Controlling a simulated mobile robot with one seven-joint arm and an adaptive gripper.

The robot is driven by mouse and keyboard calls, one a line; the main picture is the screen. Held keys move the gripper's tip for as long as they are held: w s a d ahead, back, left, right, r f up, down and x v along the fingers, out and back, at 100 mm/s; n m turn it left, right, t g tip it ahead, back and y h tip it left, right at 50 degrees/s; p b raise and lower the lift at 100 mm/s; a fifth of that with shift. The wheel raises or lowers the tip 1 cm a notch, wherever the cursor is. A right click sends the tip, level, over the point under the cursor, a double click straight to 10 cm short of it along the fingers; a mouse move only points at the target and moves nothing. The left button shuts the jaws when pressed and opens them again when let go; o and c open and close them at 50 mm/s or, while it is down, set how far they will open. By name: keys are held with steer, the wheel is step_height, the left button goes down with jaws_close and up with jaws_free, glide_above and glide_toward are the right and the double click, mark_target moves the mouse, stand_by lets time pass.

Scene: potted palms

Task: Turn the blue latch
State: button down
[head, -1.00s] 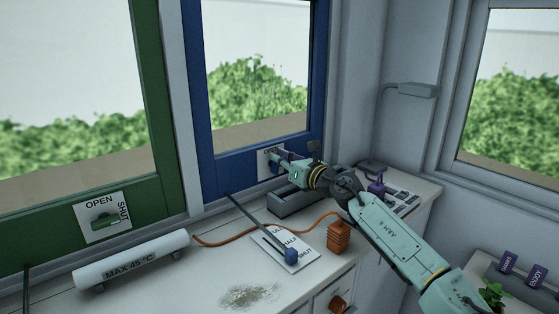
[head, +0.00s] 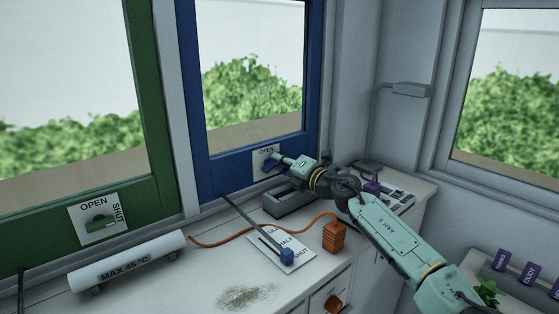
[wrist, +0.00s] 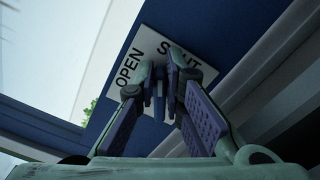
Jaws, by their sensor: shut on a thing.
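The blue latch (wrist: 159,106) is on a white plate (wrist: 205,72) marked OPEN and SHUT, on the lower rail of the blue window (head: 222,172). In the wrist view the latch shows as a narrow blue piece between my fingers. My gripper (wrist: 163,74) is shut on it, with both fingertips close to the plate. In the head view my gripper (head: 273,163) reaches the plate (head: 258,154) from the right.
A green window (head: 150,200) with its own latch (head: 101,223) is at left. Below my gripper are a grey tray (head: 290,203), a dark rod with a blue knob (head: 287,256), an orange cable (head: 235,238) and a white tube (head: 128,262) on the counter.

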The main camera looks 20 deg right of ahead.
steer(key=shift+d+f+m, duration=0.1)
steer(key=shift+f+m, duration=0.05)
steer(key=shift+m, duration=0.65)
steer(key=c, duration=1.7)
jaws_free()
steer(key=v, duration=1.2)
steer(key=shift+o, duration=0.2)
